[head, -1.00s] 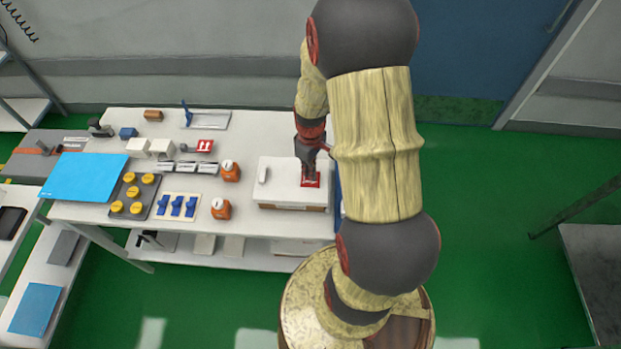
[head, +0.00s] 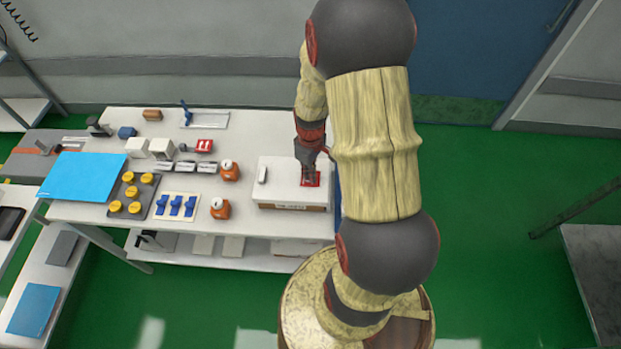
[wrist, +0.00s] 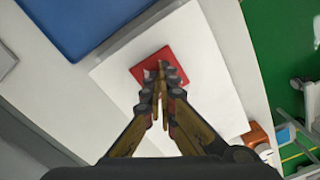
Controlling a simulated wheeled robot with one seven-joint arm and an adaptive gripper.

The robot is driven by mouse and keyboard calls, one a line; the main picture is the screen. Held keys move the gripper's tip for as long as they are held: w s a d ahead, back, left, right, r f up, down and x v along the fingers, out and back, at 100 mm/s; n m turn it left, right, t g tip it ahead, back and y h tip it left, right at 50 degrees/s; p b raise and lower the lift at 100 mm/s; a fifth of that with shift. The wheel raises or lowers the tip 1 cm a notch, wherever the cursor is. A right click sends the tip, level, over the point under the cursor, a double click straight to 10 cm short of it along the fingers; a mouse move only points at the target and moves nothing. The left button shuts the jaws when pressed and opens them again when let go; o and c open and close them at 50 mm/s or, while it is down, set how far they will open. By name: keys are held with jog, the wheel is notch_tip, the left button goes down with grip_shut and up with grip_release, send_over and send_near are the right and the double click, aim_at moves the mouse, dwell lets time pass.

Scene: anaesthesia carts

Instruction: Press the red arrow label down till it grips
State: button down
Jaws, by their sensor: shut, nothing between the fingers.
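The red label (head: 311,179) lies flat on the top of a white box (head: 282,184) at the right end of the table. In the wrist view the red label (wrist: 153,62) shows as a red square, and its arrow cannot be made out there. My gripper (head: 308,173) points down at the label. In the wrist view my gripper (wrist: 162,72) is shut and empty, its tips over the near part of the label and hiding it. I cannot tell whether the tips touch it.
A white handle-like piece (head: 262,174) lies on the box's left side. Orange containers (head: 229,171) stand left of the box. Another red label (head: 204,146) is farther back.

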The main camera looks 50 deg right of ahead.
dwell(0.5)
jog(key=shift+r+p, duration=2.75)
jog(key=shift+r, duration=0.8)
notch_tip(320, 180, up, 12)
